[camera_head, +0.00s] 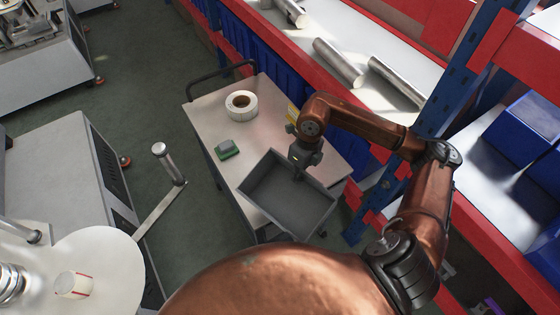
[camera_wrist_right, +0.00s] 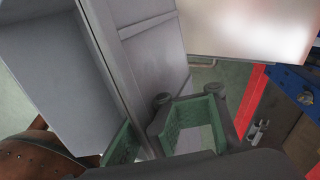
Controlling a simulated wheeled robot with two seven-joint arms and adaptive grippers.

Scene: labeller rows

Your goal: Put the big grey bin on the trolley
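The big grey bin (camera_head: 283,207) is an open, empty rectangular box at the near right end of the trolley (camera_head: 205,122). It looks level and hangs a little past the trolley's near edge. I cannot tell if its base touches the top. My right gripper (camera_head: 299,172) is at the bin's far right rim. My left gripper is not in view.
A white label roll (camera_head: 241,104) and a small green box (camera_head: 227,149) stand on the trolley's farther part. A red and blue rack (camera_head: 330,80) with metal rolls runs along the right. A grey machine (camera_head: 60,180) stands left, its arm reaching toward the trolley.

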